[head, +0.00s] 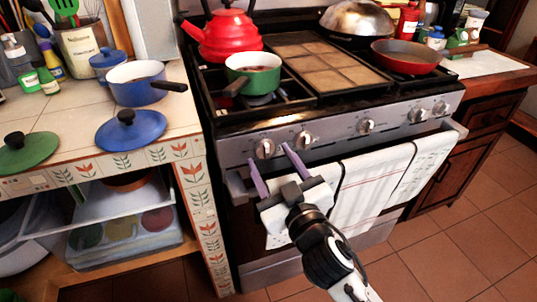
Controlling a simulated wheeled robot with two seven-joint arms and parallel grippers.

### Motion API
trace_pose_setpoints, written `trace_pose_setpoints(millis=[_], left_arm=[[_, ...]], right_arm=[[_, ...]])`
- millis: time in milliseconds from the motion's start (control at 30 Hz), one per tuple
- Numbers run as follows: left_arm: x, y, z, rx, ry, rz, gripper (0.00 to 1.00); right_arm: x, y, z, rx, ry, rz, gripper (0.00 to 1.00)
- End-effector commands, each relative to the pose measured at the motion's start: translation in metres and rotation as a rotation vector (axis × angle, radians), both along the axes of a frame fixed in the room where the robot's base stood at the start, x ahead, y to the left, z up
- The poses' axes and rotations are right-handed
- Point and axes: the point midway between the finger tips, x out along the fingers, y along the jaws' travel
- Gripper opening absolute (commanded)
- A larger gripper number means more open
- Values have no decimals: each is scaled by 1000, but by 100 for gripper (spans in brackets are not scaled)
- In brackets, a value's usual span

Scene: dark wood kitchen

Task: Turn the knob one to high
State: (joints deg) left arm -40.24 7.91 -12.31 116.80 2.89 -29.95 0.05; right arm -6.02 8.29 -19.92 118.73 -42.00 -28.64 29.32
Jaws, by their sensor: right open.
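The stove (330,130) has a steel front panel with a row of several round silver knobs. The leftmost knob (264,148) sits on the panel below the green pot. A second knob (303,140) is just right of it. My right gripper (269,154) is open, with its two purple fingers pointing up at the panel. One fingertip shows to the left of and below the leftmost knob, the other between the two left knobs. I cannot tell whether the fingers touch the knob. Labels on the panel are too small to read. My left gripper is not in view.
A green pot (253,68), a red kettle (228,36) and a red pan (407,57) stand on the stovetop. White towels (362,190) hang on the oven handle below the knobs. A tiled counter (60,115) with pots and lids is at the left.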

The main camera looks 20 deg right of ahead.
Motion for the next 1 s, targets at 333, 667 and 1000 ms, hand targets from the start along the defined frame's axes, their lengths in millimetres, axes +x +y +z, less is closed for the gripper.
trace_pose_setpoints(millis=[333, 667, 1000], left_arm=[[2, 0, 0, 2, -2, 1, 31], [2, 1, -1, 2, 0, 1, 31], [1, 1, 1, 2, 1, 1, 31]], right_arm=[[24, 1, -1, -1, 1, 1, 54], [23, 1, -1, -1, 1, 1, 29], [23, 1, -1, -21, 1, 2, 13]])
